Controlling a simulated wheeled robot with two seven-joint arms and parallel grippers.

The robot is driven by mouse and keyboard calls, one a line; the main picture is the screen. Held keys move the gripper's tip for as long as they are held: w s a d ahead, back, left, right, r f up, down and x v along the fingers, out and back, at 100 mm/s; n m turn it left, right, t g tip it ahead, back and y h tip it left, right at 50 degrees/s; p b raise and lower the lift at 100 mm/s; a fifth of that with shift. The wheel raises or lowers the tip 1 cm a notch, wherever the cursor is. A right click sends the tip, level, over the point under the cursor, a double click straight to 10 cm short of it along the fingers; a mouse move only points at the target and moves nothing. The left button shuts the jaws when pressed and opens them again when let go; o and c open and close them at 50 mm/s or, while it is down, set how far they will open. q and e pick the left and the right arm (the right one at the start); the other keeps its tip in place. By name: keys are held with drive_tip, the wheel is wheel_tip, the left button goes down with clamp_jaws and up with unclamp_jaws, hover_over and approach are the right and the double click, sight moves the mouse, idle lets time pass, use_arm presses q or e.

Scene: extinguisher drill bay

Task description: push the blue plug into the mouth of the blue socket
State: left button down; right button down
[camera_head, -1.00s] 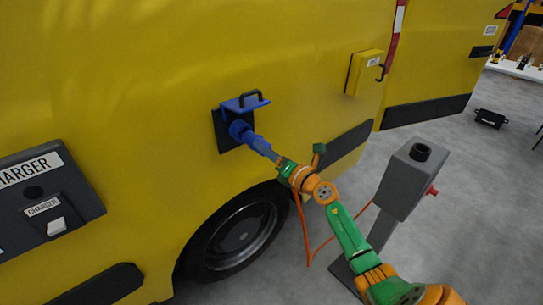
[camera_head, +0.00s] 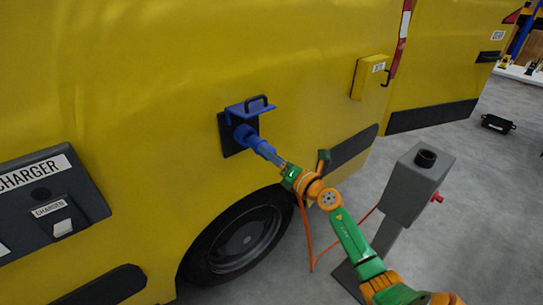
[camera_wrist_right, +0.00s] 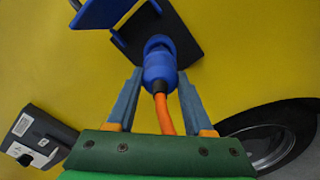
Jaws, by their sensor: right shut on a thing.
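The blue socket (camera_head: 239,131) sits on a dark square plate on the yellow vehicle side, under a raised blue lid with a dark handle. The blue plug (camera_head: 262,149) is at the socket's mouth, in line with it; I cannot tell how deep it sits. In the right wrist view the plug (camera_wrist_right: 160,70) is between the fingers, with an orange cable behind it, and covers most of the socket's mouth (camera_wrist_right: 158,42). My right gripper (camera_head: 278,160) is shut on the plug. My left gripper is not in view.
A grey post (camera_head: 415,180) with a red knob stands right of my right arm. The orange cable (camera_head: 308,240) hangs below the arm. A wheel (camera_head: 238,238) is under the socket. A charger panel (camera_head: 45,205) is at left. Grey floor is open at right.

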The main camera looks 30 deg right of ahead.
drive_tip(key=shift+w+a+b, duration=0.1)
drive_tip(key=shift+w+b, duration=0.3)
drive_tip(key=shift+w, duration=0.95)
idle(0.3)
drive_tip(key=shift+w+a+b, duration=0.15)
drive_tip(key=shift+w+b, duration=0.5)
drive_tip(key=shift+w, duration=0.55)
drive_tip(key=shift+c, duration=1)
unclamp_jaws()
drive_tip(key=shift+s, duration=0.1)
drive_tip(key=shift+s, duration=0.1)
